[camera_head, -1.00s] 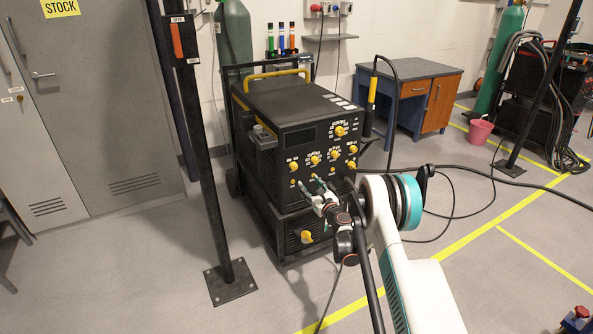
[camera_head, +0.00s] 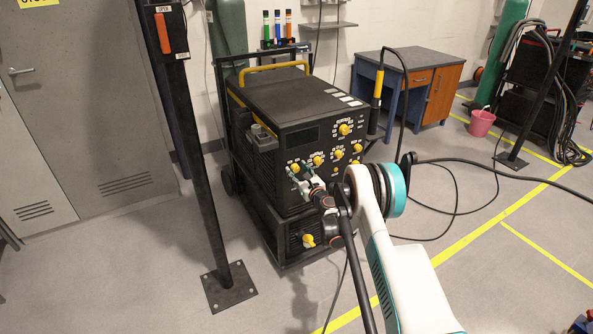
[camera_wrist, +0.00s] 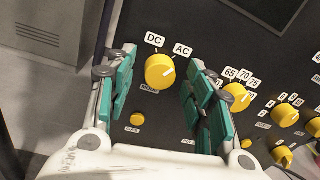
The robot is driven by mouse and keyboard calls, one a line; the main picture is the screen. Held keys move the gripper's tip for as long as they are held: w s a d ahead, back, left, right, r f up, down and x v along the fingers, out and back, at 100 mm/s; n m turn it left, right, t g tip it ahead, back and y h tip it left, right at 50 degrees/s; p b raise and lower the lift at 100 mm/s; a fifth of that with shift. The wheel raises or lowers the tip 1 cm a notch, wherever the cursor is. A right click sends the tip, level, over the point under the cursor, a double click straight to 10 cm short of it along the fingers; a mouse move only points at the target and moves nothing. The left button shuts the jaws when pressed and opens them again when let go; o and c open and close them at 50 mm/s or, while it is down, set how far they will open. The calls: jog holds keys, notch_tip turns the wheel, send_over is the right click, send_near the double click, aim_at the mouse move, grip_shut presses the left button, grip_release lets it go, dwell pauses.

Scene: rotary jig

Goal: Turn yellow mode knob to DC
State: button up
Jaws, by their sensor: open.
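The yellow mode knob (camera_wrist: 160,72) is on the dark front panel of the welding machine (camera_head: 292,110). In the wrist view, the DC label (camera_wrist: 154,40) is above it and the AC label (camera_wrist: 182,50) is up and right. The knob's white mark appears to point up and right, toward the AC side. My gripper (camera_wrist: 156,82) is open, with one green-padded finger on each side of the knob; I see gaps and cannot tell the depth. In the head view my gripper (camera_head: 301,176) is at the panel's left knobs, partly covering them.
Another yellow knob (camera_wrist: 236,96) with number labels sits just right of my right finger. A small yellow button (camera_wrist: 137,119) is below the mode knob. A black post (camera_head: 203,160) stands left of the machine. Floor at the right is mostly clear, with a cable crossing it.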

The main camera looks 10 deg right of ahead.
jog(key=shift+c, duration=0.3)
jog(key=c, duration=1)
jog(key=shift+n, duration=0.5)
jog(key=n, duration=0.4)
jog(key=shift+f+n, duration=0.1)
jog(key=shift+n, duration=0.3)
jog(key=n, duration=0.6)
jog(key=shift+f+n+y, duration=0.1)
jog(key=shift+n+y, duration=0.2)
jog(key=shift+s, duration=0.1)
jog(key=shift+a, duration=0.1)
jog(key=o, duration=1.1)
jog(key=shift+c, duration=0.2)
